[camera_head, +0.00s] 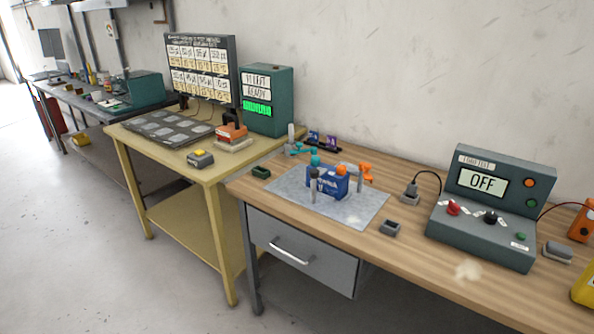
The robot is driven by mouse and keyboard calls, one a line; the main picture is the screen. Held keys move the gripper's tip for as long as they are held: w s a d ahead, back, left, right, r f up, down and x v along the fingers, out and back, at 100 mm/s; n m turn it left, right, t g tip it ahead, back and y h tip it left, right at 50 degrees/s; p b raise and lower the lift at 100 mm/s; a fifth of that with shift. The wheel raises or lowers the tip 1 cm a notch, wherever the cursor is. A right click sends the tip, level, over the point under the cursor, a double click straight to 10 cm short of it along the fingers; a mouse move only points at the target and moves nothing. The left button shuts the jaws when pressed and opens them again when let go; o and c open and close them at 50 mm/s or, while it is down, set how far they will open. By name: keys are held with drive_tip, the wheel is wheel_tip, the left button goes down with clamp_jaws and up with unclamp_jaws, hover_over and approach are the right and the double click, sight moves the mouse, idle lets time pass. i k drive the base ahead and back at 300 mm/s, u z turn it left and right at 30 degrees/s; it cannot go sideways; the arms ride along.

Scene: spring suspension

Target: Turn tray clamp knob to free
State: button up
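My gripper does not show in this view. A grey plate (372,210) lies on the wooden bench, with a blue block (327,183) standing on it. Around the block are a dark-tipped post (313,183), an orange ball (341,170) and a teal ball (315,161). An orange clamp-like part (365,171) stands just right of the block. I cannot tell which of these small parts, if any, is the tray clamp knob, or how it is turned. A dark tray with several grey pads (172,126) lies on the yellow table.
A green control box (480,245) reading OFF stands at the right, with a red knob (453,208) and a black knob (491,217). A small grey holder (390,229) sits at the bench front. A screen (203,70) and a green cabinet (268,98) stand behind. Floor at left is clear.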

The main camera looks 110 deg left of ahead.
sight(314, 173)
drive_tip(key=u, duration=2.75)
drive_tip(key=i, duration=0.5)
drive_tip(key=u, duration=2.25)
